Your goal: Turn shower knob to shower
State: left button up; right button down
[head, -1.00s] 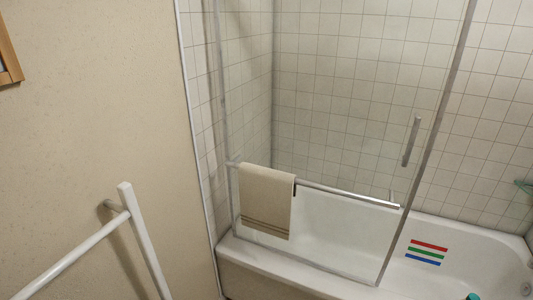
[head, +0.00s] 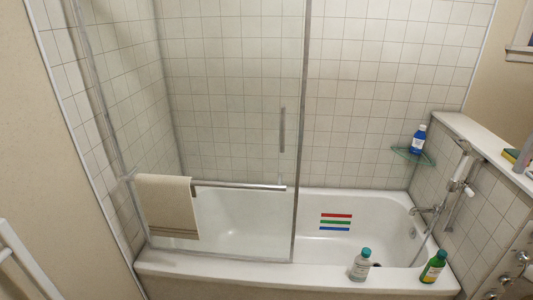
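A chrome tub faucet (head: 424,210) sticks out from the tiled end wall at the right, above the tub. A hand shower (head: 462,168) with a white handle hangs above and to the right of it. Small metal fittings (head: 521,257) show at the lower right edge, partly cut off; I cannot tell whether one is the shower knob, or how it is set. Neither of my grippers is in view.
The white bathtub (head: 205,268) has a glass panel with a towel bar (head: 240,187) and a beige towel (head: 166,205) on its left part. A clear bottle (head: 360,266) and a green bottle (head: 433,267) stand on the front rim. A blue bottle (head: 418,139) stands on a corner shelf.

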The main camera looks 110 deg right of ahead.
aim_at(505, 281)
jog(key=i+l+z, duration=0.1)
jog(key=z, duration=1.7)
jog(key=i+j, duration=0.05)
